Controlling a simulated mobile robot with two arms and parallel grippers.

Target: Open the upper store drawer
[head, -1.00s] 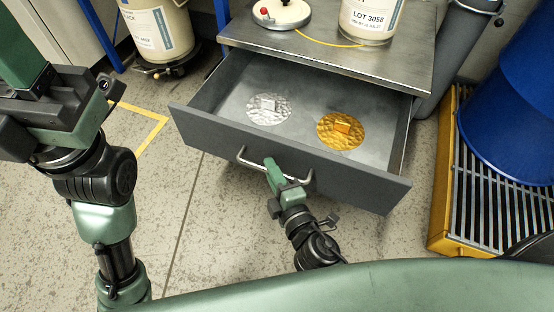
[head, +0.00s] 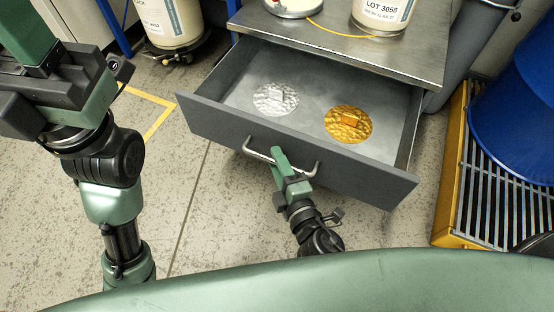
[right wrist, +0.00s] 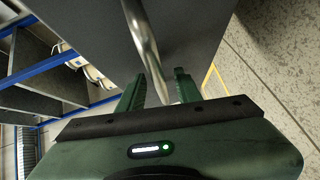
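The upper store drawer (head: 290,152) stands out from its metal cabinet (head: 320,37), with its inside showing in the head view. A bar handle (head: 256,155) runs along its dark front. My right gripper (head: 279,160) is at the handle. In the right wrist view the handle bar (right wrist: 146,45) passes between the two green fingers of my right gripper (right wrist: 161,88), with a gap beside the bar, so the fingers look open around it. My left gripper (head: 45,75) is raised at the left, partly cut off, and its fingertips do not show clearly.
A container labelled LOT 3058 (head: 384,12) stands on the cabinet. At the right are a blue drum (head: 520,110) and a yellow-edged grate (head: 450,190). Floor left of the drawer is clear.

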